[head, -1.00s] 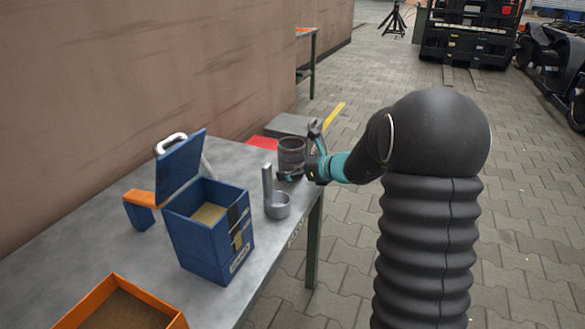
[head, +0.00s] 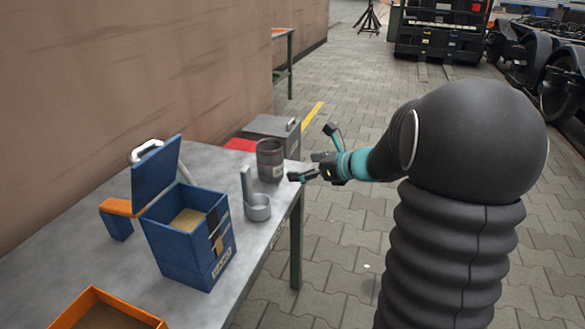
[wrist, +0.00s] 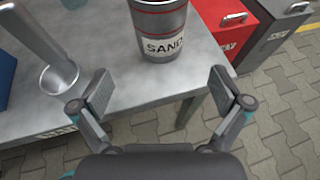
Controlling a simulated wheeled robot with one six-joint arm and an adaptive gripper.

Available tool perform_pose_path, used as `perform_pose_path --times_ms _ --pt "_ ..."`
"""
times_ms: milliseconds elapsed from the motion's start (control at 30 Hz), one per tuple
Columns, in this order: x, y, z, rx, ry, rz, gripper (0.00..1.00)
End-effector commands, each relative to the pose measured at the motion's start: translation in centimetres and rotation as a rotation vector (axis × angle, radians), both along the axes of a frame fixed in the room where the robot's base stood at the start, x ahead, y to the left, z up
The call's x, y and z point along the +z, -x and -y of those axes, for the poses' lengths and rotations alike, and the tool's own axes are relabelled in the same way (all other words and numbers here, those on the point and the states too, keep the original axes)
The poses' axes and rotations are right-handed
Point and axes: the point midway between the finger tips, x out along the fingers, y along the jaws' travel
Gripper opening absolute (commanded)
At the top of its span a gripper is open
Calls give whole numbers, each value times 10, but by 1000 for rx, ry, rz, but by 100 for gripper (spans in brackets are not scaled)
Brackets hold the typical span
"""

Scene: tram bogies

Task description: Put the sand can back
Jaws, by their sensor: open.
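The sand can (head: 270,160) is a dark grey cylinder standing upright near the far right corner of the metal table. In the wrist view the sand can (wrist: 162,30) shows a white "SAND" label and a red band; its top is cut off. My gripper (head: 310,155) is off the table's right edge, beside the can. In the wrist view my gripper (wrist: 162,92) has its fingers spread wide and empty, with the can ahead between them and apart from them.
On the table (head: 80,262) stand a grey metal scoop or holder (head: 258,207), an open blue box (head: 190,240) with sandy contents and an orange tray (head: 105,310). A red bin (wrist: 228,25) and a grey bin (wrist: 275,35) stand behind the table.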

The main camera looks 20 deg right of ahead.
Motion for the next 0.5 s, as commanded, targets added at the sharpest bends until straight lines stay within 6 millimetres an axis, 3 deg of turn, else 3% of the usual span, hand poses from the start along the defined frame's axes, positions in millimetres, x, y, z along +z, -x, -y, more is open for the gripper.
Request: perform_pose_path --times_ms 133,233,400,500 --pt "5 12 -7 41 46 11 100" --pt "12 33 -31 148 168 46 100" --pt "19 98 -80 453 509 157 100" --pt "20 139 -98 642 721 234 100"
